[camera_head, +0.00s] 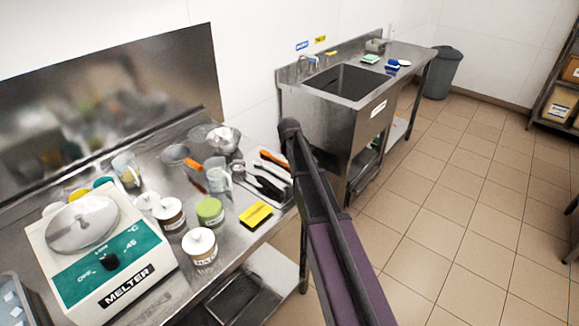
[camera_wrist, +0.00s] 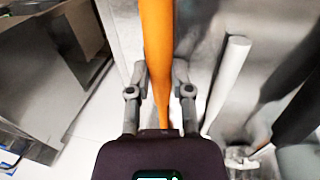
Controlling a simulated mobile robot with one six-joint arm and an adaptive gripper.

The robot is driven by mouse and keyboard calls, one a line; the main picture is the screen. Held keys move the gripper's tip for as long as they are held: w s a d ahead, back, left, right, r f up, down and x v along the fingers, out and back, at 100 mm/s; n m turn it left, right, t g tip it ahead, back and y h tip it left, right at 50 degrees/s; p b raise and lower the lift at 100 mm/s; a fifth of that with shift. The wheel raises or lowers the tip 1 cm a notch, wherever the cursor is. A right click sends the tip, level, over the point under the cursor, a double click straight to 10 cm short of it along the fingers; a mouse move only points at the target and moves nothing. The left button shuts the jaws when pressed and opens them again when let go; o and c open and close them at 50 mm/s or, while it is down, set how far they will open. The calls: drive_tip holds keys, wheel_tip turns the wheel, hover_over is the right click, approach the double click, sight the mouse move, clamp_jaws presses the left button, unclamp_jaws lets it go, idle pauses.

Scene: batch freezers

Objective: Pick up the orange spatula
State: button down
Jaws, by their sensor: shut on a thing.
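The orange spatula's long handle (camera_wrist: 157,35) runs down the middle of the wrist view, between the two fingers of my gripper (camera_wrist: 159,72). The fingers are shut on it from both sides. In the head view an orange handle (camera_head: 273,158) shows at the right end of the steel table, beside black and white utensils. My gripper cannot be made out there; my arm covers part of that area. I cannot tell whether the spatula is clear of the surface under it.
A white handle (camera_wrist: 230,75) and dark handles lie close on the right in the wrist view. A sink (camera_head: 345,82) stands behind; tiled floor is open at right.

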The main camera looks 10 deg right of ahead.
drive_tip(key=shift+r, duration=0.1)
wheel_tip(320, 180, up, 10)
drive_tip(key=p, duration=1)
idle(0.8)
wheel_tip(320, 180, up, 8)
drive_tip(key=p, duration=0.8)
drive_tip(key=shift+f, duration=0.2)
